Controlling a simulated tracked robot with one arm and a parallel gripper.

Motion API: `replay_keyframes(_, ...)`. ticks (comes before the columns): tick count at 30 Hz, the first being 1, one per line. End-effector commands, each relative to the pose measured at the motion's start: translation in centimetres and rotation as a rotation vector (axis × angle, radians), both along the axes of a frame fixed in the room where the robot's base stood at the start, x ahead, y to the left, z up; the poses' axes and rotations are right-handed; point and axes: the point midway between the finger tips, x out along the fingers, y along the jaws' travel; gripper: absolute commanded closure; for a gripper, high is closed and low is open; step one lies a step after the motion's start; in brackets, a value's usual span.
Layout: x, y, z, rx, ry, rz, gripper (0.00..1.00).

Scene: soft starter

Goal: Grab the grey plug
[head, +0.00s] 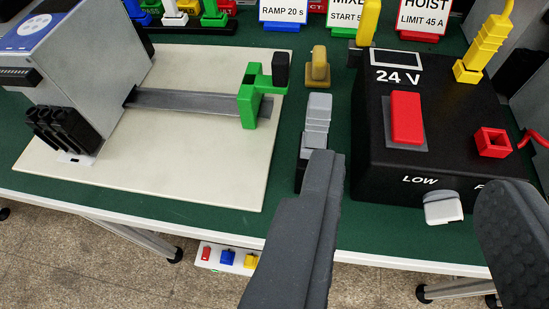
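The grey plug (317,117) is upright in the middle of the picture, between the cream board and the black 24 V box. Its lower part is dark, and my left finger partly covers its base. My gripper (412,178) is open, with its fingers wide apart. The left fingertip shows just below and right of the grey plug. The right finger is at the right edge, in front of the black box. The plug is not between the fingers in this view, and I cannot tell whether the left finger touches it.
The black 24 V box (365,150) stands right of the plug, with a red switch (406,118), a yellow plug (484,45) and a red socket (493,142). A brass-coloured part (318,68) stands behind the plug. The cream board (190,180) holds a green bracket (249,105) at left.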

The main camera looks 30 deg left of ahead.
Motion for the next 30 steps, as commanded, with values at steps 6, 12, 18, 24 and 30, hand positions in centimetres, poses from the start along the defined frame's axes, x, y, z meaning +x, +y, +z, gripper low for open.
replay_keyframes(6, -0.8, 2.6, -2.1, 0.07, 0.009, 0.09, 0.6)
replay_keyframes(12, 0.6, 3.5, -3.1, 0.078, 0.004, 0.105, 0.6)
replay_keyframes(18, 3.4, 4.4, -4.5, 0.077, 0.007, 0.105, 0.6)
replay_keyframes(24, 5.8, 5.1, -5.4, 0.078, 0.006, 0.104, 0.6)
replay_keyframes(30, 6.7, 5.4, -5.8, 0.077, 0.006, 0.103, 0.6)
